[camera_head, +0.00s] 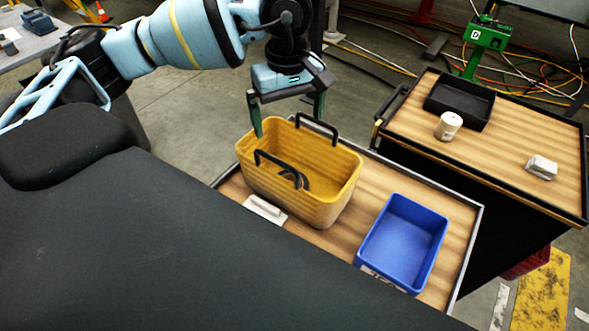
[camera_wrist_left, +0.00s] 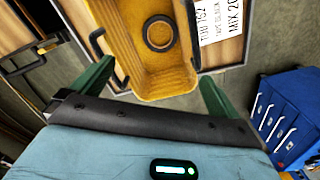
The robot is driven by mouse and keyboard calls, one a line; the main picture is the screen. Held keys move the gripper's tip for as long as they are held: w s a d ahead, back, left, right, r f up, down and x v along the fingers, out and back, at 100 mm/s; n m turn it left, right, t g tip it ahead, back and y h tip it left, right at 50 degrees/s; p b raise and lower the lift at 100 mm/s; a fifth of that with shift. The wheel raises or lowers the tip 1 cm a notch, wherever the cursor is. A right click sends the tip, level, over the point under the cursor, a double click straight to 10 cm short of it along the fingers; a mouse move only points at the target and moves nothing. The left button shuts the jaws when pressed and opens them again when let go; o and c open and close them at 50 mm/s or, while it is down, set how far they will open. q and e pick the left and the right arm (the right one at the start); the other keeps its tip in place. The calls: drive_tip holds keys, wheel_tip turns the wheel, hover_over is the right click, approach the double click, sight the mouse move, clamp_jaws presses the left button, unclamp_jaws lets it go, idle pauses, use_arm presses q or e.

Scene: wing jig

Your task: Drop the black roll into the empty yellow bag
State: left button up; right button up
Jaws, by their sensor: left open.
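The yellow bag (camera_head: 310,203), with two black handles, stands upright on a wood-topped cart (camera_head: 455,217). In the left wrist view the yellow bag (camera_wrist_left: 165,84) shows its open top. A black roll (camera_wrist_left: 158,33), seen as a ring, lies inside it on the floor. In the head view the roll is partly hidden or hard to tell from the front handle. My left gripper (camera_head: 287,118) is open and empty, its fingers apart at the bag's far rim. In the left wrist view the open gripper (camera_wrist_left: 156,76) shows nothing between its fingers. My right gripper is not in view.
A blue bin (camera_head: 405,240) stands right of the bag on the same cart. A white label (camera_head: 264,209) lies in front of the bag. A second cart (camera_head: 510,150) at the right holds a black tray (camera_head: 460,100), a white roll (camera_head: 448,126) and a small pale block (camera_head: 541,167).

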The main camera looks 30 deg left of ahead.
use_arm(q)
drive_tip(key=shift+r, duration=2.4)
